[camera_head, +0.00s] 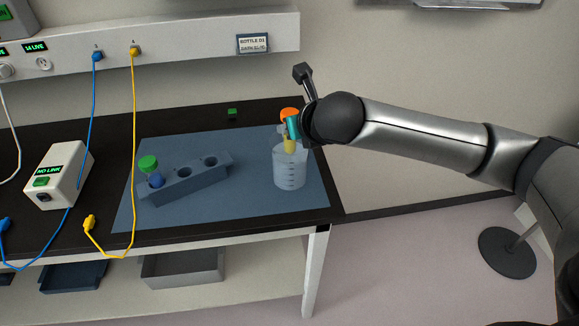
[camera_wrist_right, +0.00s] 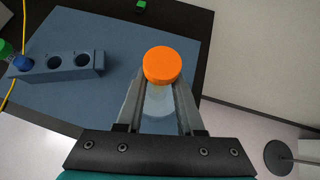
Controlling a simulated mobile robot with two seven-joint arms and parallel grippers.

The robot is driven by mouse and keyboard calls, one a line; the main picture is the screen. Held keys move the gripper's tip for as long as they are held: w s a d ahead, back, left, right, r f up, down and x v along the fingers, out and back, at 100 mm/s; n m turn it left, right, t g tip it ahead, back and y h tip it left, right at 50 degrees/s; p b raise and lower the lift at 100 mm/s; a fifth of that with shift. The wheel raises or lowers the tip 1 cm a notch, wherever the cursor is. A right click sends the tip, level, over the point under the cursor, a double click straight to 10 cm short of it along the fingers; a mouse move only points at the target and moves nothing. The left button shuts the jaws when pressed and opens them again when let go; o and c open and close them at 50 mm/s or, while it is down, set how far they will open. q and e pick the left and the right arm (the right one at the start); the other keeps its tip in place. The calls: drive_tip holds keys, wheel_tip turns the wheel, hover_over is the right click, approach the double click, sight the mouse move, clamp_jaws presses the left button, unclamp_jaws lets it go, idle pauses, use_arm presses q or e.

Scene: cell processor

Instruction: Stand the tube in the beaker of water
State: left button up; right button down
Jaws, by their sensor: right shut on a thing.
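The tube has an orange cap (camera_head: 289,114) and yellow contents (camera_head: 290,145). My right gripper (camera_wrist_right: 160,88) is shut on the tube, with the orange cap (camera_wrist_right: 162,64) showing above the fingers in the wrist view. The clear beaker (camera_head: 289,173) stands at the right end of the blue mat, with graduation marks on its side. In the head view the tube looks roughly upright, its lower part overlapping the beaker's mouth. I cannot tell how far it is inside. In the wrist view the fingers partly hide the beaker. My left gripper is not in view.
A blue-grey rack (camera_head: 187,185) with round holes stands on the mat (camera_head: 240,203), holding a green-capped tube (camera_head: 148,163) at its left end. A small green block (camera_head: 232,112) lies behind. A white box (camera_head: 58,176) and blue and yellow cables are at left.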

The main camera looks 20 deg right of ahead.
unclamp_jaws()
idle(0.7)
idle(0.3)
drive_tip(key=shift+s, duration=0.1)
drive_tip(key=s+p, duration=0.3)
drive_tip(key=s, duration=0.3)
idle(0.6)
drive_tip(key=shift+r+p, duration=0.1)
drive_tip(key=shift+p, duration=0.2)
